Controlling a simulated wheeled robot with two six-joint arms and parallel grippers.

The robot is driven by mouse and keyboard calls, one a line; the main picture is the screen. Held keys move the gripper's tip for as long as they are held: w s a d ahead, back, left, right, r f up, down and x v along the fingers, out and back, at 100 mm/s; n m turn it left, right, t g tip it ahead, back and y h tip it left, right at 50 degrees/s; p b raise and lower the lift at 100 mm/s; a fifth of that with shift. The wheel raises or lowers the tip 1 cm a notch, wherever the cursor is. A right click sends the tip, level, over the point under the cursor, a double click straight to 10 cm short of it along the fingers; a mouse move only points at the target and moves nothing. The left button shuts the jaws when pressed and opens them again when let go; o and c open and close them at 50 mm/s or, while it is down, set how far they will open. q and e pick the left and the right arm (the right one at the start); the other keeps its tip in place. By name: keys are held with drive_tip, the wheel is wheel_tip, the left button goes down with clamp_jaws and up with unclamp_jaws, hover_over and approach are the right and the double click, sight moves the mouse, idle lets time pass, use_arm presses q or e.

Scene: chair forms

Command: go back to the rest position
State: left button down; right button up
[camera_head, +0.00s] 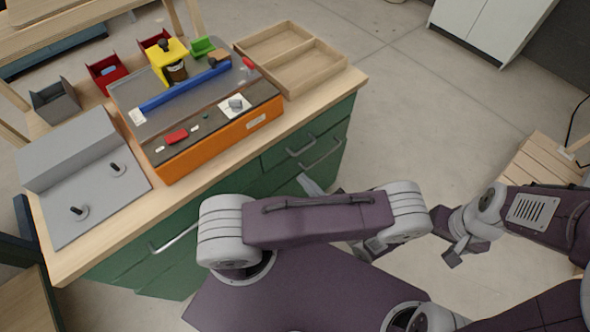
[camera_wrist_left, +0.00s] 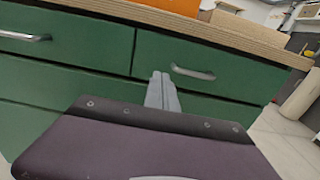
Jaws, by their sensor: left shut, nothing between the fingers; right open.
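My left gripper (camera_head: 308,184) is mostly hidden behind my own purple arm link in the head view; only grey fingertips show, in front of the green cabinet (camera_head: 335,157). In the left wrist view the left fingers (camera_wrist_left: 162,92) are together and empty, pointing at the green drawer fronts (camera_wrist_left: 85,100) below the worktop edge. I cannot tell the exact gap to the drawers. My right gripper (camera_head: 462,250) hangs low at the right of the head view, open and empty, over bare floor.
The wooden worktop (camera_head: 330,92) carries an orange-fronted workstation (camera_head: 222,132), a grey fixture (camera_head: 75,165), a wooden tray (camera_head: 290,58) and small bins. Drawer handles (camera_head: 322,152) stick out in front. A slatted wooden surface (camera_head: 535,165) is at right. Floor (camera_head: 430,110) between is clear.

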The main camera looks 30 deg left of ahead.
use_arm(q)
drive_tip(key=v, duration=0.4)
